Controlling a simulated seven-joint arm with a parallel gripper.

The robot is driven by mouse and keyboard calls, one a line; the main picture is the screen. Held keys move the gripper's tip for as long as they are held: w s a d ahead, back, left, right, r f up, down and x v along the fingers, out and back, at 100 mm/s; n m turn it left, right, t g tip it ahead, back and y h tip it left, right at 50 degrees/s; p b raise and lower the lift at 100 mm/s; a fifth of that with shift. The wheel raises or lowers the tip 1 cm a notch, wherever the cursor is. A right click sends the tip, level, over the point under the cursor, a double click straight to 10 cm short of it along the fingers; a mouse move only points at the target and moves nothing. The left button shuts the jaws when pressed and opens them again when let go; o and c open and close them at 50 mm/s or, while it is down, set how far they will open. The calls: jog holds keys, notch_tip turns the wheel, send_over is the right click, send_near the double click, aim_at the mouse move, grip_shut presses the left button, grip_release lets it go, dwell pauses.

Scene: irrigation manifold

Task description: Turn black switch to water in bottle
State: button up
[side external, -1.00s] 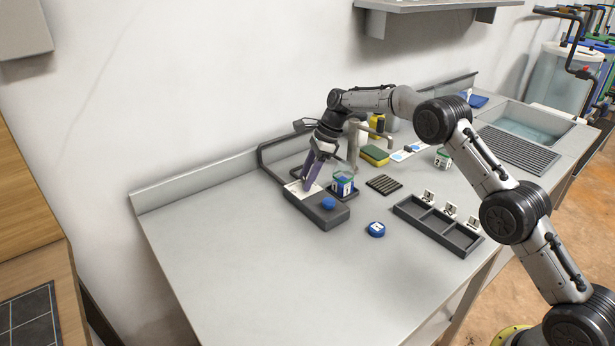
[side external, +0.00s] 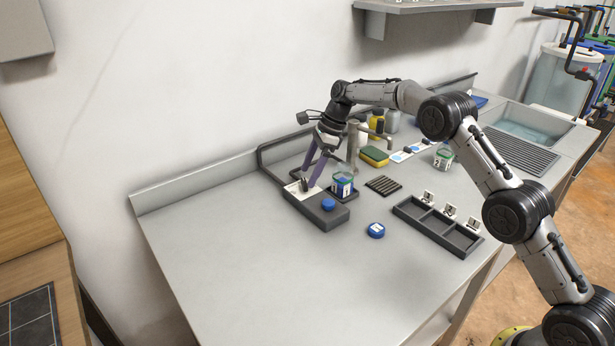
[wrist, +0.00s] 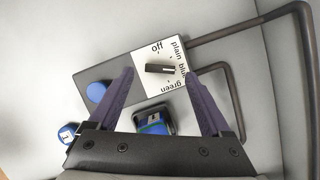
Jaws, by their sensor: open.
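The black switch (wrist: 160,68) is a narrow bar on a white dial plate marked off, plain, blue and green. Its right end lies toward the word blue. The dial is on a dark grey box (side external: 318,213) with a round blue button (wrist: 97,92). My gripper (wrist: 160,75) is open, its purple fingers apart on either side of the switch with gaps to it. In the side view my gripper (side external: 310,180) is over the dial. A small bottle with a blue label marked 1 (side external: 343,185) stands beside the box, under a faucet (side external: 353,145).
A blue cap (side external: 376,230) lies on the counter in front. A three-slot dark tray (side external: 436,225) and a bottle marked 2 (side external: 443,157) are to the right. A dark pipe (side external: 262,160) bends around behind the box. The counter's left front is clear.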

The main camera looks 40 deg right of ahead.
jog(key=v, duration=1.1)
jog(key=shift+r, duration=0.2)
jog(key=shift+s+d, duration=0.1)
